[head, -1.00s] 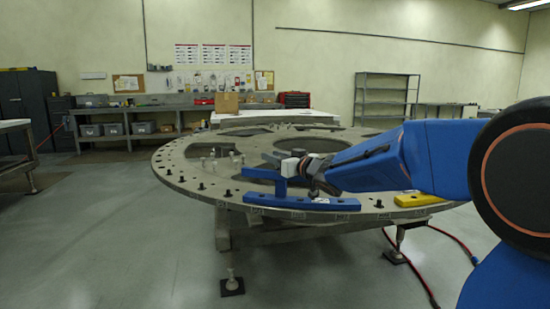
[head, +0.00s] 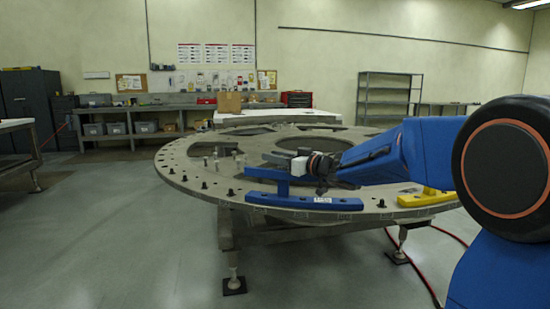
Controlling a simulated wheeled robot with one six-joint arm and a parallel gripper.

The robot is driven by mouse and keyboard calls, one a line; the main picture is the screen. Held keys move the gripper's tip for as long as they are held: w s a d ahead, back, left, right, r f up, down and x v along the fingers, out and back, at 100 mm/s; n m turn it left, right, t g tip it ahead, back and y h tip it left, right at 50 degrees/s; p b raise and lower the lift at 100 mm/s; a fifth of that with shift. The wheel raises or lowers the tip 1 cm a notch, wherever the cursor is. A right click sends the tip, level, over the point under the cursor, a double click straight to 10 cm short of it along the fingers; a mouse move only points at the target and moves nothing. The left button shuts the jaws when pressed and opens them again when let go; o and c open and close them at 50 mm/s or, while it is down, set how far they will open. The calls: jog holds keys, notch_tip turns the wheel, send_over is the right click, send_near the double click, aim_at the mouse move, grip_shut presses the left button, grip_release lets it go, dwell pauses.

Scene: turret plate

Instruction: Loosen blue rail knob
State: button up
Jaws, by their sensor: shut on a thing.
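The blue rail (head: 280,201) lies along the near edge of the large round plate (head: 205,185).
A yellow rail (head: 425,199) lies on the plate to the right, partly behind my arm. Several dark and light pegs (head: 204,184) stand on the plate's left side. Red hoses run on the floor at the right.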

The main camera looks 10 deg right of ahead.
jog(key=shift+r, duration=0.1)
jog(key=o, duration=1)
jog(key=shift+o, duration=0.2)
jog(key=shift+s, duration=0.1)
jog(key=v, duration=1.7)
jog(key=shift+d, duration=0.15)
